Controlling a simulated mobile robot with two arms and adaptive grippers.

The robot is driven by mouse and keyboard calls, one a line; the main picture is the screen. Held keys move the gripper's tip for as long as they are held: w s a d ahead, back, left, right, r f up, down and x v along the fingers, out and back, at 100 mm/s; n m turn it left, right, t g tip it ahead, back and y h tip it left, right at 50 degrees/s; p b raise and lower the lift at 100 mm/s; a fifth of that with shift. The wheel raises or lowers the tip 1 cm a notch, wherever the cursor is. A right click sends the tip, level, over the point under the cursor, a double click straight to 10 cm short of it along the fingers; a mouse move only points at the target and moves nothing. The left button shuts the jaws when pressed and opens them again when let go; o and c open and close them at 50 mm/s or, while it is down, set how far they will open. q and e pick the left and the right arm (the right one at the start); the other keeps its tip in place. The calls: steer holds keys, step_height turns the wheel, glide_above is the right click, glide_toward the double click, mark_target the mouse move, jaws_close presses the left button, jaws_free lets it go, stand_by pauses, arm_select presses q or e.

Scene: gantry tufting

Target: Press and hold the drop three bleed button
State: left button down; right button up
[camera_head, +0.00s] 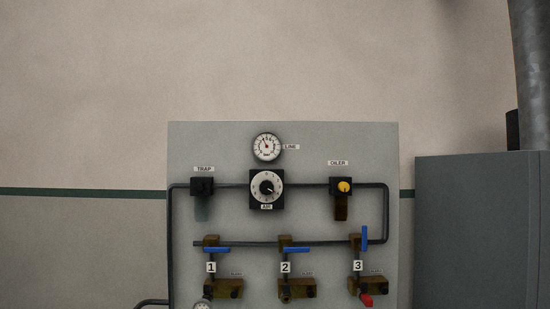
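The grey panel (330,220) stands against the wall with three numbered drops. Drop three, by the label "3" (358,266), has a brass block (357,286) at its lower end. A small label (376,272), too small to read for certain, sits above the block's right side. A dark round part (377,284) shows on that side; I cannot tell whether it is pressed. A red piece (366,300) hangs under the block. The blue handle (364,235) of drop three is upright. Neither of my grippers is in view.
Drops one and two have level blue handles (216,250) (296,250). Above are a LINE gauge (266,147), an AIR dial (266,187), a TRAP unit (202,187) and an OILER with a yellow knob (344,186). A grey cabinet (470,230) stands at right.

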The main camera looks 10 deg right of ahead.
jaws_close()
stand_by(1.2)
